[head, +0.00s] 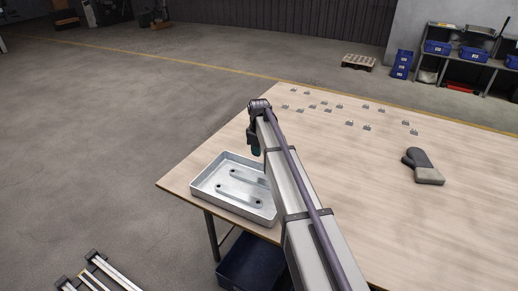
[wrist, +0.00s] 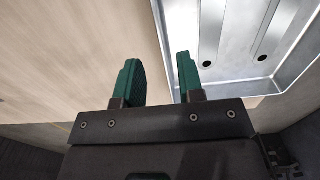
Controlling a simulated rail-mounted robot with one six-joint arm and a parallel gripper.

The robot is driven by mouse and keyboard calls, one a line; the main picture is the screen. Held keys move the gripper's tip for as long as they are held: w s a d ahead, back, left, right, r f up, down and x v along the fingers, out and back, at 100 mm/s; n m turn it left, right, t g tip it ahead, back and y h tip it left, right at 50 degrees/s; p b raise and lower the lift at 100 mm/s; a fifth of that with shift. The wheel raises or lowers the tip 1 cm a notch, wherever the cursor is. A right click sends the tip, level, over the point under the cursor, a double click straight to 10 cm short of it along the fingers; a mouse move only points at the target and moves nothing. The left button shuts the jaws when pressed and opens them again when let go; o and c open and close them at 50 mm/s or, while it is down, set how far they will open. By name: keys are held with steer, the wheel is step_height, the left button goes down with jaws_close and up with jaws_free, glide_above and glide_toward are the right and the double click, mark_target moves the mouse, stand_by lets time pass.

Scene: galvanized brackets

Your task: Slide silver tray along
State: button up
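The silver tray (head: 232,208) is a shallow metal tray with raised walls, at the table's near left edge in the head view. Two long strips with dark holes show on its floor; I cannot tell if they are loose. In the wrist view the tray (wrist: 234,75) fills the upper right. My gripper (wrist: 157,60) has two green fingers, spread apart with nothing held. In that view the tray's side edge passes between the fingers, the right finger overlapping the tray; contact is unclear. In the head view my gripper (head: 255,148) is at the tray's far right corner, and my arm hides part of the tray.
The wooden table (head: 330,150) is mostly clear. A dark blue bin (head: 250,265) stands under the table's near edge.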

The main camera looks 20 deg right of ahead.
mark_target(259, 170)
step_height(259, 170, down, 9)
steer(key=b, duration=0.7)
steer(key=shift+b, duration=0.35)
steer(key=shift+r, duration=0.1)
steer(key=shift+c, duration=0.4)
jaws_close()
